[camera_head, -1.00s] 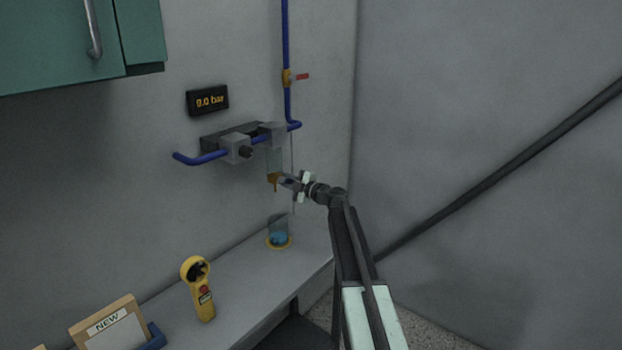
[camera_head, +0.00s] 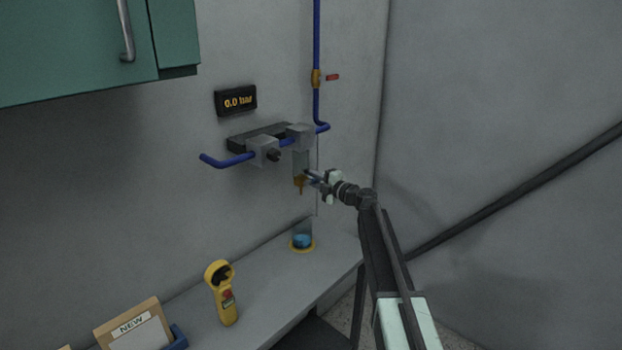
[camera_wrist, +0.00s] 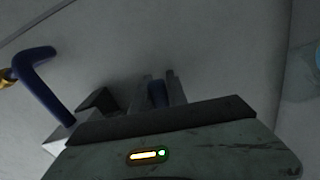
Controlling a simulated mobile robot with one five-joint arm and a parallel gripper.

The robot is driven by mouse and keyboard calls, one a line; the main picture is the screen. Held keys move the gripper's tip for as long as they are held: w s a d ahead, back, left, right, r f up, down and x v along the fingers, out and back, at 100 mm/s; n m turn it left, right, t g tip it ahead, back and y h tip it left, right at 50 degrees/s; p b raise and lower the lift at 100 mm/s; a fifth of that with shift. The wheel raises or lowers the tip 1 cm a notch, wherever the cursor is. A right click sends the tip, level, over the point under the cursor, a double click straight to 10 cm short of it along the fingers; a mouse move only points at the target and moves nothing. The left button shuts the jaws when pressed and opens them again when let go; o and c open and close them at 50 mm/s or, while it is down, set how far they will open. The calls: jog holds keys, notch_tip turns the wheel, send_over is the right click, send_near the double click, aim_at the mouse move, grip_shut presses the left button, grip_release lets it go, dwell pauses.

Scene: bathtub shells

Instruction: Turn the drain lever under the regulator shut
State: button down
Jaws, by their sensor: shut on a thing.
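The regulator (camera_head: 264,151) is a grey block with a black knob on the blue wall pipe. Beside it on the right hangs a clear bowl (camera_head: 301,162) with a brass drain (camera_head: 299,184) at its lower end. My gripper (camera_head: 312,180) reaches in from the right, at the drain. In the wrist view my gripper (camera_wrist: 158,88) is shut on a small dark blue piece, the drain lever (camera_wrist: 157,95), between its two fingers. The lever's exact angle is hard to tell, as the fingers cover much of it.
A cup with blue liquid (camera_head: 302,240) stands on the bench below the drain. A yellow handheld tool (camera_head: 222,292) and a "NEW" board (camera_head: 135,325) are nearer. A display (camera_head: 236,101) reads 0.0 bar.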

jog(key=shift+w+d, duration=0.15)
jog(key=shift+d, duration=0.15)
jog(key=c, duration=1.3)
grip_release()
jog(key=v, duration=0.7)
jog(key=shift+s, duration=0.4)
